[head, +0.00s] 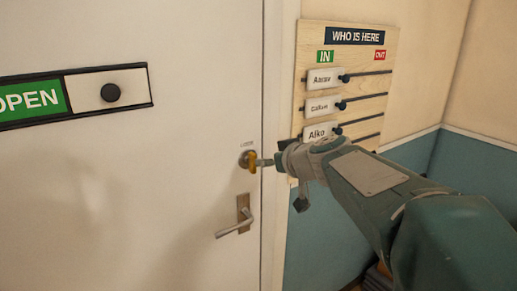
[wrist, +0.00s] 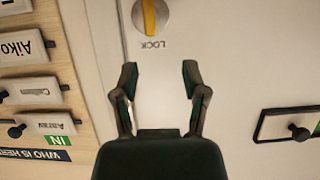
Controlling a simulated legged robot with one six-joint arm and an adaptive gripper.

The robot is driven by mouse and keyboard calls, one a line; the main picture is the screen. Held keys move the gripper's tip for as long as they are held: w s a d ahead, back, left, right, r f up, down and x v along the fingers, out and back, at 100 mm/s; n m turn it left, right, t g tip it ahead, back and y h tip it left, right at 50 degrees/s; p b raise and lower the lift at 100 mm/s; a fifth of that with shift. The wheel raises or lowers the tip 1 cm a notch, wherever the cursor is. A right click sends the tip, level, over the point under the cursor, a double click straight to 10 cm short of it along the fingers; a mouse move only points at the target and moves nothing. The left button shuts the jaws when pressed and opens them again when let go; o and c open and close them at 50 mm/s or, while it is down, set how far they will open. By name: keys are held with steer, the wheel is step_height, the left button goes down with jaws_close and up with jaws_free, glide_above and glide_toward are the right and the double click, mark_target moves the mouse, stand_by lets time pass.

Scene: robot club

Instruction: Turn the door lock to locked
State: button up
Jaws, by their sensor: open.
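The door lock (head: 247,160) is a round silver plate with a yellow thumb-turn, on the white door above its handle. In the wrist view, which is upside down, the lock (wrist: 150,17) is at the top edge, partly cut off. Its yellow turn points up and down, and the word LOCK shows beside it. My gripper (wrist: 160,78) is open, with nothing between its fingers, and the lock lies beyond the fingertips. In the head view my gripper (head: 268,162) is just right of the lock; I cannot tell whether it touches it.
A lever handle (head: 235,222) sits below the lock. An OPEN sign (head: 75,94) with a black knob is on the door at left. A WHO IS HERE board (head: 355,55) with name sliders hangs on the wall right of the door, close behind my arm.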

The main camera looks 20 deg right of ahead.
mark_target(254, 156)
steer(key=x, duration=0.6)
steer(key=d+x, duration=0.1)
steer(key=x, duration=0.3)
steer(key=shift+w+r, duration=0.15)
steer(key=shift+w, duration=0.6)
jaws_close()
steer(key=shift+f, duration=0.2)
